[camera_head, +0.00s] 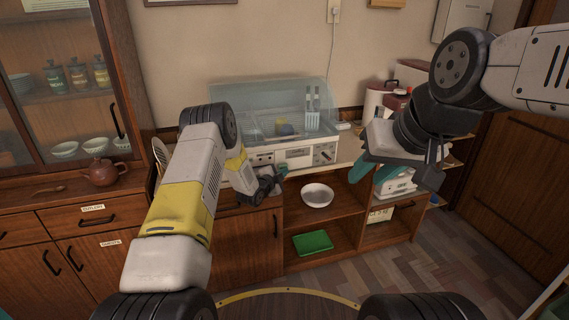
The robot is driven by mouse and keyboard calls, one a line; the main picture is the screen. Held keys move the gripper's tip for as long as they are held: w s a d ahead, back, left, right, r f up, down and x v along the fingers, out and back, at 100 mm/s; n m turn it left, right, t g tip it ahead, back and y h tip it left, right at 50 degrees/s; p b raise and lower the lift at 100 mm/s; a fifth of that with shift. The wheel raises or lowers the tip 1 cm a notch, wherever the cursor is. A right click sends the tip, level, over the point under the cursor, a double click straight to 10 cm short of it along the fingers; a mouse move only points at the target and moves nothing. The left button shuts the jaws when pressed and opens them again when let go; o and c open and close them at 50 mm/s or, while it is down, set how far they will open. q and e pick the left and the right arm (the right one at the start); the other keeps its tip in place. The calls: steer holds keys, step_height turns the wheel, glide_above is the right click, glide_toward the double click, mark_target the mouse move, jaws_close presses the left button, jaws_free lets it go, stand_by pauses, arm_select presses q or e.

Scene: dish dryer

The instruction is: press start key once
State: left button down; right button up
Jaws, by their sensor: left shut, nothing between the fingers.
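The dish dryer (294,151) stands on the cabinet top at the back, a cream unit with a clear cover. Its front has a control panel (325,153) at the right and dials and small controls further left. The start key is too small to tell apart. My left gripper (277,172) is shut and empty, just in front of the dryer's lower front; I cannot tell whether it touches. Its wrist and arm hide the dryer's left front.
A white bowl (317,195) and a green board (312,242) are on the shelves below the dryer. A brown teapot (103,172) stands on the left counter. A red and white appliance (377,101) stands right of the dryer.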

arm_select(q)
steer(key=shift+w+a, duration=0.3)
steer(key=shift+w, duration=0.5)
stand_by(1.1)
steer(key=shift+s, duration=0.1)
steer(key=shift+s+d, duration=0.2)
steer(key=shift+s, duration=0.35)
steer(key=shift+s+d, duration=0.2)
steer(key=shift+s, duration=0.35)
steer(key=shift+s+d, duration=0.25)
steer(key=shift+s, duration=0.55)
steer(key=shift+s+d, duration=0.3)
steer(key=shift+s, duration=0.45)
steer(key=shift+s+d, duration=0.25)
steer(key=shift+s, duration=0.55)
